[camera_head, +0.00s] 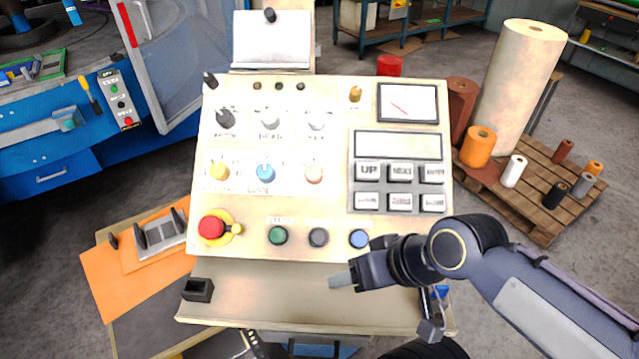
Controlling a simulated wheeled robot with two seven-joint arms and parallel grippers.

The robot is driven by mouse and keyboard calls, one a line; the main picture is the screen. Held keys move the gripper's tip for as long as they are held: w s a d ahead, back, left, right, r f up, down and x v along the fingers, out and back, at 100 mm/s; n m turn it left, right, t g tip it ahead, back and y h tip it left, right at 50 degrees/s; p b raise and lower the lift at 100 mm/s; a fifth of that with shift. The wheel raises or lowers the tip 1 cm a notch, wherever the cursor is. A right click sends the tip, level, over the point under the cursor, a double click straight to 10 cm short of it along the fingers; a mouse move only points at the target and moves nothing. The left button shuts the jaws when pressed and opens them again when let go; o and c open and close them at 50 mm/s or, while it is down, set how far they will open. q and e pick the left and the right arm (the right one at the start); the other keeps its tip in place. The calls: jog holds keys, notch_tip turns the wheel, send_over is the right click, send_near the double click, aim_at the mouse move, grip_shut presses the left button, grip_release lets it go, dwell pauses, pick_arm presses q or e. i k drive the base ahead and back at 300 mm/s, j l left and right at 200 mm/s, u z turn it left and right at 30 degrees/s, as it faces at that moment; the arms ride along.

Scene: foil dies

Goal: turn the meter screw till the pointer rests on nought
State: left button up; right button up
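The meter (408,103) is a dark-framed white dial at the upper right of the sloping cream control panel (320,185). A thin red pointer slants across the left part of its face; scale marks are too small to read. No screw can be made out on the meter. A small amber knob (355,94) sits on the panel left of it. My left gripper is not seen.
The panel carries several knobs, a red stop button (211,227), a keypad (399,186) and a row of round buttons. A black holder (198,290) stands at the shelf's left. A pallet (540,205) with rolls is at right. A blue bench (60,150) is at left.

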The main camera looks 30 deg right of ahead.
aim_at(355, 92)
jog(key=z, duration=1)
